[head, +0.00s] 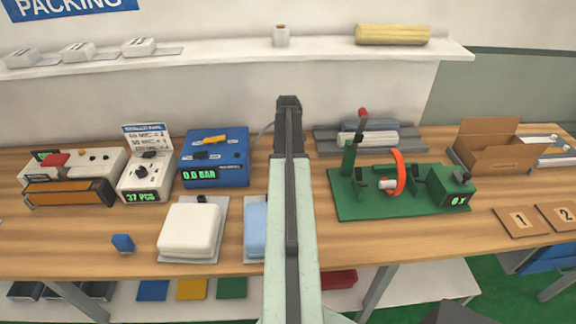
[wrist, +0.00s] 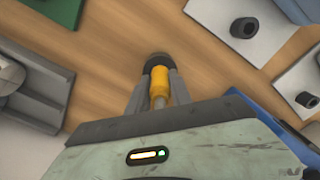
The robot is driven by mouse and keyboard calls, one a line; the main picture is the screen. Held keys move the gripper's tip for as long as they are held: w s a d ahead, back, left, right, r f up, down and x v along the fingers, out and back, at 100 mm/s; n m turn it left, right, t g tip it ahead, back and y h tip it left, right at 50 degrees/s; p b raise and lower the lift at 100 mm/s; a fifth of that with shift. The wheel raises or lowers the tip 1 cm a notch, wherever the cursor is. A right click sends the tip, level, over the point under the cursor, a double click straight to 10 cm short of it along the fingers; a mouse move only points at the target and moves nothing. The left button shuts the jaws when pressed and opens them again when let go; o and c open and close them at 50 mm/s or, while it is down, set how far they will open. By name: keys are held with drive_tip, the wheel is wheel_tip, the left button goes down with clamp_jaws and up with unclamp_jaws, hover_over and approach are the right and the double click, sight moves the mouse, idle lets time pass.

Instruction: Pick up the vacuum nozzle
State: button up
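The vacuum nozzle (wrist: 159,84), a yellow cylinder with a dark round end, shows in the wrist view between the two grey fingers of my gripper (wrist: 158,88). The fingers lie close against its sides, with no clear gap, and look shut on it. Wood tabletop lies beyond its dark end; whether that end touches the table I cannot tell. In the head view my own arm stands upright in the middle and hides the nozzle and the fingertips. The blue vacuum box (head: 215,158), reading 0.0 BAR, stands left of my arm, with a grey hose running behind the arm.
A green fixture (head: 400,205) with an orange ring stands to the right, an open cardboard box (head: 495,150) beyond it. A white cushion block (head: 190,230) and a light-blue block (head: 256,228) lie at the front. A shelf (head: 230,48) runs along the wall.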

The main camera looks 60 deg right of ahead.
clamp_jaws()
drive_tip(key=shift+r+p, duration=0.6)
drive_tip(key=r+p, duration=0.3)
drive_tip(key=shift+s+a, duration=0.15)
drive_tip(key=shift+s, duration=0.05)
drive_tip(key=s+a, duration=0.8)
drive_tip(key=s, duration=0.5)
drive_tip(key=shift+a+r+p, duration=0.25)
drive_tip(key=shift+r+p, duration=0.15)
